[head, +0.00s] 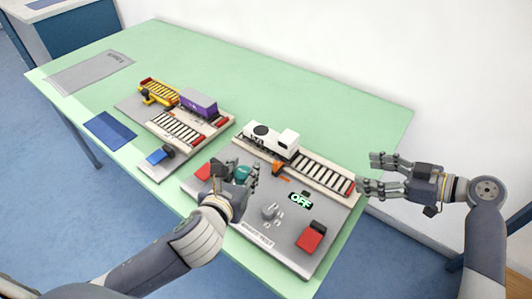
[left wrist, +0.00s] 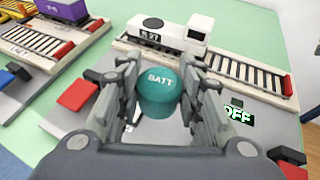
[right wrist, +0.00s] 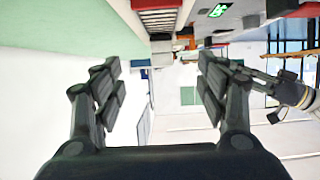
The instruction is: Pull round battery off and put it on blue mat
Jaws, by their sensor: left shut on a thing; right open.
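The round battery is a teal cylinder marked BATT (left wrist: 158,92), between the fingers of my left gripper (left wrist: 160,100) in the left wrist view. In the head view, my left gripper (head: 238,178) is shut on the battery (head: 244,173) over the near grey crane board (head: 275,225). I cannot tell whether the battery's underside touches the board. The blue mat (head: 110,130) lies flat and empty at the table's left front edge. My right gripper (head: 385,175) is open and empty beyond the board's right side; its fingers (right wrist: 160,95) stand apart in the right wrist view.
A white locomotive (head: 270,138) stands on the near board's track, beside a lit OFF display (head: 300,200) and a red block (head: 311,236). A second board (head: 150,125) with a purple wagon (head: 198,102) lies between battery and mat. The table's back (head: 220,65) is clear.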

